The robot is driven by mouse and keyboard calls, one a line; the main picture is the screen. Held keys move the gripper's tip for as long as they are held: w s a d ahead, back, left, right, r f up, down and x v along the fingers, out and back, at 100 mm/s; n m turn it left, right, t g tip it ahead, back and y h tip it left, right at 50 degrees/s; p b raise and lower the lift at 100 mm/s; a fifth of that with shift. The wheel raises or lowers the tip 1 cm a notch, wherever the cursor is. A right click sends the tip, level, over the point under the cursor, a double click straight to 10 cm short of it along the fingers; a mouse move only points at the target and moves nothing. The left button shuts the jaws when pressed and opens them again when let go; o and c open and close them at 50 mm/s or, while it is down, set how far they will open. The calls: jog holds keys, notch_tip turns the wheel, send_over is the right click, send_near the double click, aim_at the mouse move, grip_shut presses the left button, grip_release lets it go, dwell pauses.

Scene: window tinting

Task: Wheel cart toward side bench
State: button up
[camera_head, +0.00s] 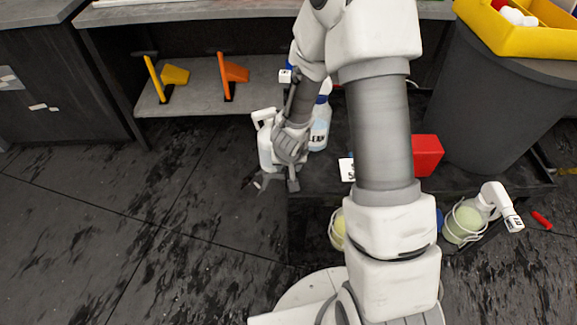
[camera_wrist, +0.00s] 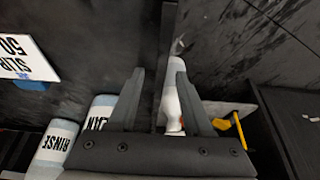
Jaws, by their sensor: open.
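The low black cart (camera_head: 312,195) stands in the middle of the head view, partly hidden behind my arm. Bottles and a red box (camera_head: 427,154) are on it. In the wrist view, bottles marked RINSE (camera_wrist: 52,148) and CLEAN (camera_wrist: 97,115) are at lower left. My gripper (camera_head: 275,186) is open and points down at the cart's left edge. In the wrist view, a dark bar and a pale bottle-like shape show between or behind its fingers (camera_wrist: 158,88); I cannot tell whether they touch. The grey side bench (camera_head: 108,19) stands at the back left.
A yellow squeegee (camera_head: 174,75) and an orange one (camera_head: 235,72) are on the bench's lower shelf. A dark bin (camera_head: 490,105) with a yellow tray (camera_head: 540,40) stands at right. Pale green bottles hang by the cart's near side. The floor at left is clear.

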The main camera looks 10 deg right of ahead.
grip_shut()
dwell(1.4)
